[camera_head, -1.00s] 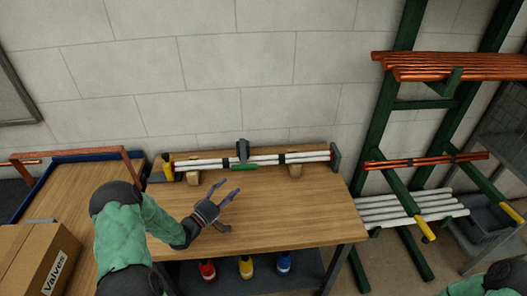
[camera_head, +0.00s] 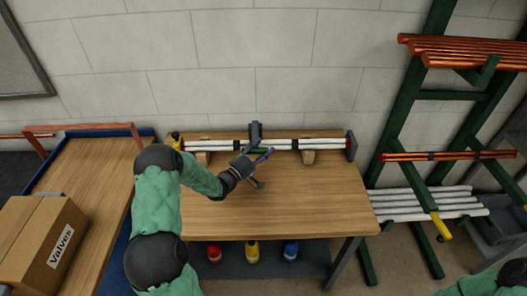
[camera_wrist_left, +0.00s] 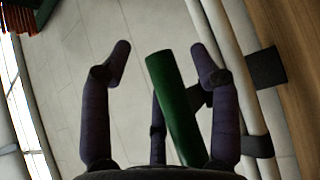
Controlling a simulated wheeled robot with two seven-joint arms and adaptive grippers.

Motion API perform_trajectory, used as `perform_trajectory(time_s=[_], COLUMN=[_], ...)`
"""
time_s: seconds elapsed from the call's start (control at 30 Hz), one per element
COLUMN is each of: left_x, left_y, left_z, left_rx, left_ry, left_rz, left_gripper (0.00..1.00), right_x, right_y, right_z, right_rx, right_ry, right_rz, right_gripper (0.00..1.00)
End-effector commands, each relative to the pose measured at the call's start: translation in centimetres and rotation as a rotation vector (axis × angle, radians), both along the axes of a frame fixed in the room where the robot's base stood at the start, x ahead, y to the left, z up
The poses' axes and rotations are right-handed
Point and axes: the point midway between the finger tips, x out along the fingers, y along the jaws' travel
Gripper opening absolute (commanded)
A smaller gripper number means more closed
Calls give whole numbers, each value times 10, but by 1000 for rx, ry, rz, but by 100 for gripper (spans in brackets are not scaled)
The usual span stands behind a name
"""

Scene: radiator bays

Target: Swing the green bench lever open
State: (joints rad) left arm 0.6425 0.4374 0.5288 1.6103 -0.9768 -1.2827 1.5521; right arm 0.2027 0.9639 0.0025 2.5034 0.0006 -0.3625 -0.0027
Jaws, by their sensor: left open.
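The green bench lever (camera_head: 259,151) is a short green bar at the middle of the pipe fixture on the back of the wooden bench. My left gripper (camera_head: 266,167) is open just in front of it, and its fingers partly cover the lever in the head view. In the left wrist view the green lever (camera_wrist_left: 176,105) stands between the spread fingers of the left gripper (camera_wrist_left: 163,58). The fingers are not closed on it; whether any finger touches it I cannot tell. My right gripper is out of view.
White pipes (camera_head: 220,145) lie along the bench's back on wooden blocks, close to the wall. The wooden bench top (camera_head: 310,210) is clear in front. A pipe rack (camera_head: 405,110) stands at right. A cardboard box (camera_head: 40,235) sits at left.

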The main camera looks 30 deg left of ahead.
Motion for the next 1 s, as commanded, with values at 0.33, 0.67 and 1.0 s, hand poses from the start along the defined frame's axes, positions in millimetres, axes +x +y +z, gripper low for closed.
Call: perform_trajectory(time_s=[0.33,0.67,1.0], left_x=[5,5,5], left_y=[-1,-1,-1], left_z=[1,1,10], left_rx=[0,0,-17], left_ry=[0,0,26], left_rz=[1,0,0], left_gripper=[61,0,0], right_x=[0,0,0], right_y=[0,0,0], right_z=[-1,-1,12], right_rx=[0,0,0], right_ry=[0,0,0], right_rz=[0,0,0], right_gripper=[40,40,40])
